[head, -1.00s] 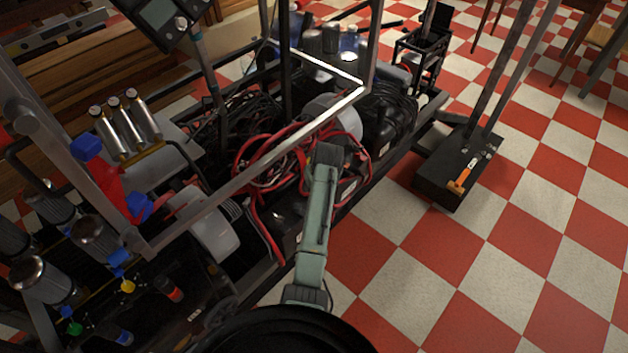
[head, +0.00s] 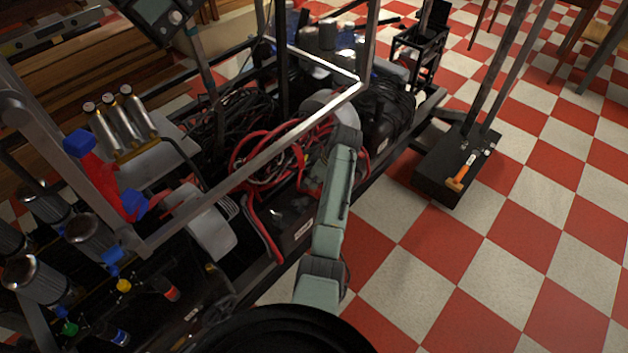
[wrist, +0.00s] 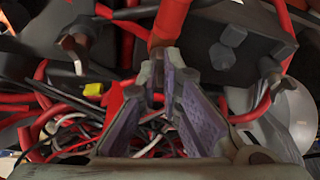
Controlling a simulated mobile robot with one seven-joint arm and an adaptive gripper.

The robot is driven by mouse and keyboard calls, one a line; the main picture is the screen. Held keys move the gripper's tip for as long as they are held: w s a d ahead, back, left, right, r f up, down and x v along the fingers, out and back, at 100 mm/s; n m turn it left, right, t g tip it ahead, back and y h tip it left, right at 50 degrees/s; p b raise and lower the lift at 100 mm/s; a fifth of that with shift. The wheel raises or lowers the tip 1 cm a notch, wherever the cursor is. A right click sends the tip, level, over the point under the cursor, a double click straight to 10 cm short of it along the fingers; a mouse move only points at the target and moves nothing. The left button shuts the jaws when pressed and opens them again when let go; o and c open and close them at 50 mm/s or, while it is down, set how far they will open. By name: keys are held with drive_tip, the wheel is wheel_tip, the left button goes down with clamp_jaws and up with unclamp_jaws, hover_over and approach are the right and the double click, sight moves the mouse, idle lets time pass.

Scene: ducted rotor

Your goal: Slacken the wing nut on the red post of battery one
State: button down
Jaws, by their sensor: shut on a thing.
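In the wrist view my gripper (wrist: 168,62) has its two purple-padded fingers nearly together at the lower end of a thick red upright piece (wrist: 170,22), which looks like the red post or its sleeve. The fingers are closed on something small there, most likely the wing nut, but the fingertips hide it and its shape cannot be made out. Dark battery blocks (wrist: 215,28) with grey bolt heads lie behind the fingertips. In the head view my arm reaches over the frame into the cables, and its gripper is hidden.
Red and black cables (wrist: 60,120) crowd both sides of the fingers. A yellow piece (wrist: 93,89) sits to the left. In the head view a bright metal frame bar (head: 270,140) crosses near my arm.

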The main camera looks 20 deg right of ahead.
drive_tip(key=shift+f, duration=0.2)
idle(0.3)
drive_tip(key=c, duration=1.8)
unclamp_jaws()
drive_tip(key=shift+o, duration=0.2)
drive_tip(key=shift+r, duration=0.1)
drive_tip(key=v, duration=1.2)
drive_tip(key=shift+w, duration=0.15)
